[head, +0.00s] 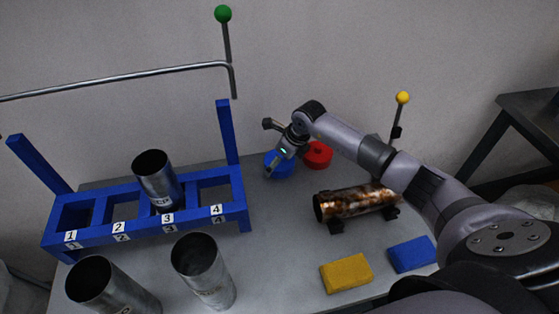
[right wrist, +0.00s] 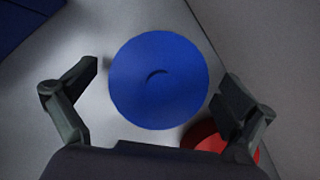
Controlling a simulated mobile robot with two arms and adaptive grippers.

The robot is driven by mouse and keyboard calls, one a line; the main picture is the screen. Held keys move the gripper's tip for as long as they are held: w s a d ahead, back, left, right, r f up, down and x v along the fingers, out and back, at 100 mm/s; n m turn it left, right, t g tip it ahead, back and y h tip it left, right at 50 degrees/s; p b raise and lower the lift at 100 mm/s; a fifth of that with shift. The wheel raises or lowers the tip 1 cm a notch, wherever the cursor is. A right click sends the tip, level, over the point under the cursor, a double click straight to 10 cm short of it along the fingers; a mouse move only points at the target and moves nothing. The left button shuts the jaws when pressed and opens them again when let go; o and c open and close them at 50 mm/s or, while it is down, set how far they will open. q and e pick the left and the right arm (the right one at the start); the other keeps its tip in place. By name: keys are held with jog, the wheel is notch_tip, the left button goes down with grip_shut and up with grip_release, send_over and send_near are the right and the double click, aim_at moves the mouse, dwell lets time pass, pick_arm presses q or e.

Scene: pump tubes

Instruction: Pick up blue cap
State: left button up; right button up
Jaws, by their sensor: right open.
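The blue cap (head: 277,165) lies on the grey table near its back edge, left of the red cap. In the right wrist view the blue cap (right wrist: 158,80) is a round disc with a small curved mark at its middle. My right gripper (head: 279,138) is above the blue cap and partly hides it in the head view. In the right wrist view its fingers (right wrist: 160,92) are spread wide, one on each side of the cap, with gaps between. My left gripper is not in view.
The red cap (head: 318,154) sits close beside the blue one, near a right finger in the wrist view. A blue numbered rack (head: 140,226) holds a metal tube (head: 158,182). A rusty tube (head: 352,202), yellow block (head: 346,273) and blue block (head: 412,253) lie to the right.

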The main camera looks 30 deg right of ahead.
jog(key=c, duration=1)
